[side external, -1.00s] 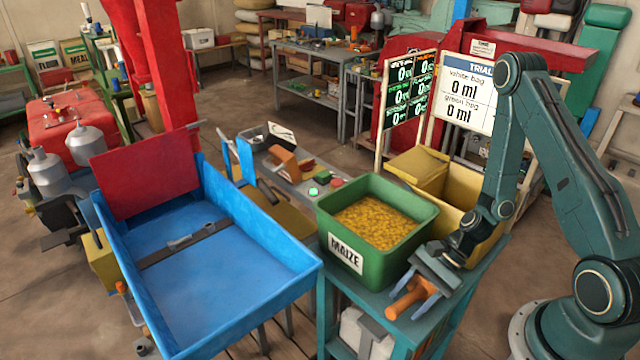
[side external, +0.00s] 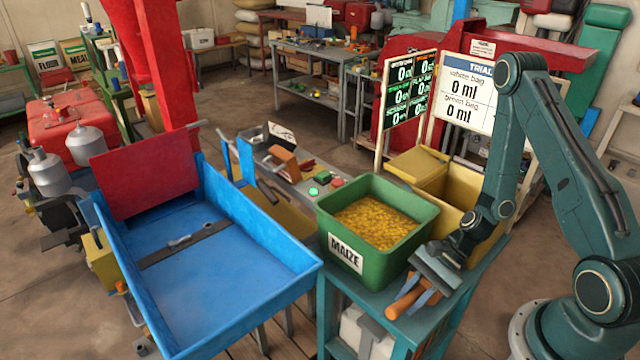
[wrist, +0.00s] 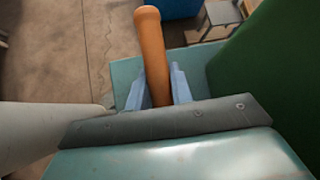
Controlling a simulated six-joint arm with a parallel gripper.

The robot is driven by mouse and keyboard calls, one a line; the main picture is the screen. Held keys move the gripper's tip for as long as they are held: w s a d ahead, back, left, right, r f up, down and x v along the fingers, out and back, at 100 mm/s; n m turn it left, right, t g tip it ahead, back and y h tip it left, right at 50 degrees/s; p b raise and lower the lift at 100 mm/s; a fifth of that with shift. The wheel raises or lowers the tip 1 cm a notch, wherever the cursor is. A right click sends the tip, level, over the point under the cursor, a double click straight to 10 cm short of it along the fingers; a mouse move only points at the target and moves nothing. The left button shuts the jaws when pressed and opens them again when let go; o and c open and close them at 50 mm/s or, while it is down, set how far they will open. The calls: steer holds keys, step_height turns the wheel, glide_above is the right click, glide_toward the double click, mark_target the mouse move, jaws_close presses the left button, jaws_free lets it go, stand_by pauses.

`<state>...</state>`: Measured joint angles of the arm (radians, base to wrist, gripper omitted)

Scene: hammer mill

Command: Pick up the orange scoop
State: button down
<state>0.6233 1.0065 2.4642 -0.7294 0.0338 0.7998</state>
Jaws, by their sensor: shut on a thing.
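The orange scoop (side external: 404,303) is at the front corner of the teal stand, beside the green maize bin. Its orange handle (wrist: 151,55) shows in the wrist view, pointing away from my gripper. My gripper (side external: 420,291) is shut on the scoop, with a blue finger on each side of the handle; the fingers also show in the wrist view (wrist: 158,88). The rest of the scoop is hidden behind the gripper body. I cannot tell whether the scoop touches the stand top.
The green bin (side external: 342,252) labelled MAIZE, full of yellow grain, stands right next to my gripper. A large blue tray (side external: 215,275) with a red panel (side external: 145,175) is at the left. Yellow boxes (side external: 432,172) stand behind the bin. Little free room surrounds the gripper on the stand.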

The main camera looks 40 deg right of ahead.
mark_target(412, 293)
steer(key=shift+r, duration=0.2)
step_height(412, 293, up, 20)
steer(key=shift+f, duration=0.2)
stand_by(0.9)
steer(key=shift+w, duration=0.1)
stand_by(0.6)
steer(key=w+d+r+m+t+h, duration=0.1)
steer(key=w+r+m+t+h, duration=0.1)
steer(key=w+m, duration=0.4)
steer(key=w+d+r+m+t+h, duration=0.1)
steer(key=w+m+t+h, duration=0.3)
steer(key=w, duration=1)
steer(key=shift+d+r+m+t, duration=0.15)
steer(key=shift+r+m+t, duration=0.3)
steer(key=shift+m, duration=0.55)
steer(key=shift+w, duration=0.1)
